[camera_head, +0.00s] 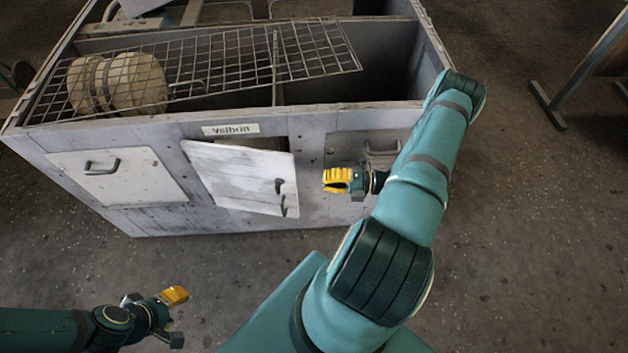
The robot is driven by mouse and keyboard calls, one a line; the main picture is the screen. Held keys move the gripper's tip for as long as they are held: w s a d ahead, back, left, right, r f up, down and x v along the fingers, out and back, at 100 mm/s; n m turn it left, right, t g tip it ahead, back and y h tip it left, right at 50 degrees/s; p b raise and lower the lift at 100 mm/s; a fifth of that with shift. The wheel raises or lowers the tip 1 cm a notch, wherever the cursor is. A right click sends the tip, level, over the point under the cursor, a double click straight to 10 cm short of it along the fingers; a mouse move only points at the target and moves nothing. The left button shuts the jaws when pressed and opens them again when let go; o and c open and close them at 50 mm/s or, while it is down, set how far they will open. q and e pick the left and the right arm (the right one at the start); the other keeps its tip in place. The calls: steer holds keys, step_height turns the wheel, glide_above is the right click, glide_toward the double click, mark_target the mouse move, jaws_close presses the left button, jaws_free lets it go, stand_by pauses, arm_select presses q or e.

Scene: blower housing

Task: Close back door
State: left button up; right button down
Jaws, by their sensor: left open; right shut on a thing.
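The grey blower housing (310,122) stands ahead, with several panels on its near side. Its middle door (238,178) is ajar, with a dark gap along its top edge and handles near its right edge. I cannot tell for sure that this is the back door. My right gripper (336,181), with yellow fingers, is in front of the housing, right of that door and apart from its handles. Its fingers are closed; what lies between them is hidden. My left gripper (174,318) is open and empty, low at the left, away from the housing.
A left panel (118,176) and a partly hidden right panel (365,147) with handles flank the middle door. A wire grid (220,65) lies over the housing's open top, above a pale round part (130,83). A metal stand (582,65) is at right. Floor in front is clear.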

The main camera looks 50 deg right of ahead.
steer(key=s+a+r+m+t+h+p, duration=0.2)
steer(key=a+m+t+h+p, duration=0.25)
steer(key=a+m+h, duration=0.85)
steer(key=n+h, duration=0.2)
steer(key=n, duration=0.1)
glide_toward(278, 164)
steer(key=w+a, duration=0.2)
steer(key=w, duration=0.3)
steer(key=shift+w+d+r+g, duration=0.15)
steer(key=shift+d+r+g, duration=0.1)
steer(key=shift+d, duration=0.25)
steer(key=shift+w+d+r+g, duration=0.1)
steer(key=shift+w+d+g, duration=0.1)
steer(key=shift+d, duration=0.3)
steer(key=shift+w+d+b, duration=0.3)
steer(key=shift+w+d, duration=0.05)
steer(key=shift+d, duration=0.15)
